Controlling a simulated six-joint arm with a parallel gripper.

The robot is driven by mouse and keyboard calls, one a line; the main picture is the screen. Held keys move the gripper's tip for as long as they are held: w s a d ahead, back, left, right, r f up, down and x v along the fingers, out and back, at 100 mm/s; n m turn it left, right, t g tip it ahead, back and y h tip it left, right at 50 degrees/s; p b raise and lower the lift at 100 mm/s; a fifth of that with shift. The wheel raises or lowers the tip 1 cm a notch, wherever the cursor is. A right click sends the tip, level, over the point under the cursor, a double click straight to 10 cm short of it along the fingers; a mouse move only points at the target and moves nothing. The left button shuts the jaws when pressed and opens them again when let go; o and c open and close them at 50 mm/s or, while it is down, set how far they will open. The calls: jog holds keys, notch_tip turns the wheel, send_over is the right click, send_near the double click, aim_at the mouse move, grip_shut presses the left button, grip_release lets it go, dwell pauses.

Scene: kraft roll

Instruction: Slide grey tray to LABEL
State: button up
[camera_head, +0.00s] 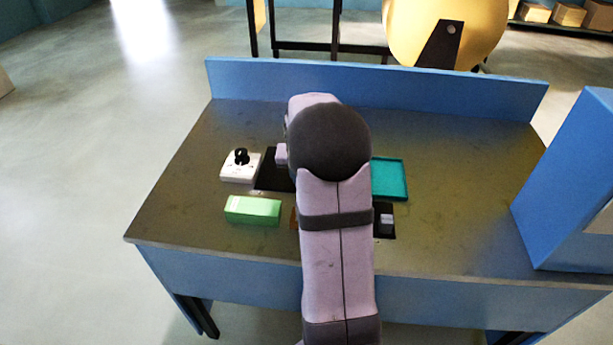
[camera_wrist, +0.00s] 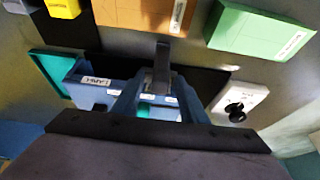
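My gripper (camera_wrist: 161,72) is in the lower middle of the wrist view. In the head view my arm hides it. Its dark tip is over a blue-grey box-like piece (camera_wrist: 90,84) with a white lettered label on its edge. I cannot tell whether this piece is the grey tray, or whether the fingers touch or grip it. No tray in view is clearly grey. A black flat area (camera_wrist: 207,84) lies behind the tip and shows left of my arm in the head view (camera_head: 270,172). No label reading LABEL can be made out.
A teal tray (camera_head: 390,180) lies right of my arm, and a black pad (camera_head: 382,230) with a small pale block is nearer. A white knob box (camera_head: 240,168) and green box (camera_head: 252,210) stand left. An orange box (camera_wrist: 140,14) is close to my gripper.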

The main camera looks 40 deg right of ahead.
grip_shut()
jog(key=s+d, duration=0.8)
jog(key=shift+c, duration=1.5)
grip_release()
jog(key=o, duration=0.3)
jog(key=shift+s+d, duration=0.1)
jog(key=shift+d, duration=0.05)
jog(key=shift+r, duration=0.1)
jog(key=b+v, duration=0.2)
jog(key=v, duration=0.5)
